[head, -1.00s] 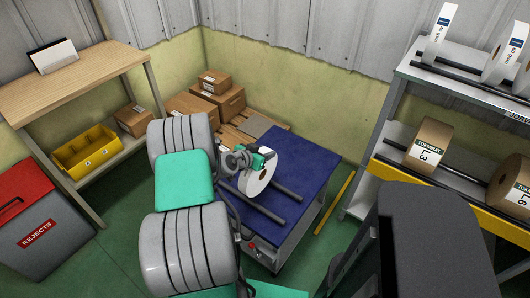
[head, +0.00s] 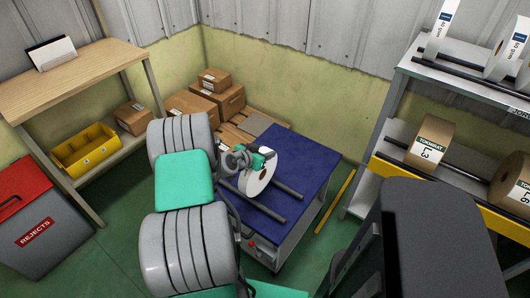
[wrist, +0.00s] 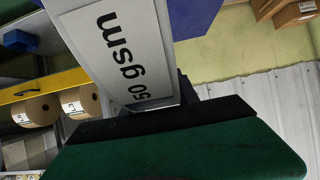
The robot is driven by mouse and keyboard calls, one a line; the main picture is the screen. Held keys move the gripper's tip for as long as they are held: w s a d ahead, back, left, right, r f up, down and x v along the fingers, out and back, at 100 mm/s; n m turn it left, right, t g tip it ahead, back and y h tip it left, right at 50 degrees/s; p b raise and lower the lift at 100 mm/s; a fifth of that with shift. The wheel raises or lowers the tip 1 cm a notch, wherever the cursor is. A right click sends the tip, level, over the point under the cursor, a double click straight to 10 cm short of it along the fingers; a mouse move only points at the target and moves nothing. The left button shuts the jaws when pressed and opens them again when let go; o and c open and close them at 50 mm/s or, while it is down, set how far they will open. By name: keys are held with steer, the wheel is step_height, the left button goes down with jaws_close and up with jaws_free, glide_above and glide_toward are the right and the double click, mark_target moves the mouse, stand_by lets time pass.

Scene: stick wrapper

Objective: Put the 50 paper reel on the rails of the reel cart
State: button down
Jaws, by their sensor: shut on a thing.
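The 50 paper reel (head: 259,182) is a narrow white roll at the blue-topped reel cart (head: 299,157). In the wrist view its label (wrist: 124,54) reads "50 gsm" and fills the upper middle. My gripper (head: 262,160) is shut on the reel's upper part; its dark jaw edge crosses the wrist view below the label. The reel stands upright at the two dark rails (head: 256,208) on the cart top. Whether its underside touches both rails is hard to tell, as my arm covers its left side.
A shelf rack (head: 387,139) at the right holds more reels, with a brown L3 reel (head: 429,141) on its lower level. Cardboard boxes (head: 222,97) are stacked behind the cart. A red-lidded rejects bin (head: 41,225) and a wooden bench (head: 84,77) stand at the left.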

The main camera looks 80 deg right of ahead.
steer(key=shift+d+f+b, duration=0.1)
steer(key=shift+f+b, duration=0.7)
steer(key=shift+b, duration=0.2)
steer(key=c, duration=1.2)
jaws_free()
steer(key=shift+c, duration=0.2)
steer(key=o, duration=0.4)
steer(key=shift+f, duration=0.2)
steer(key=v, duration=0.8)
steer(key=shift+r+p, duration=0.1)
steer(key=shift+p, duration=0.2)
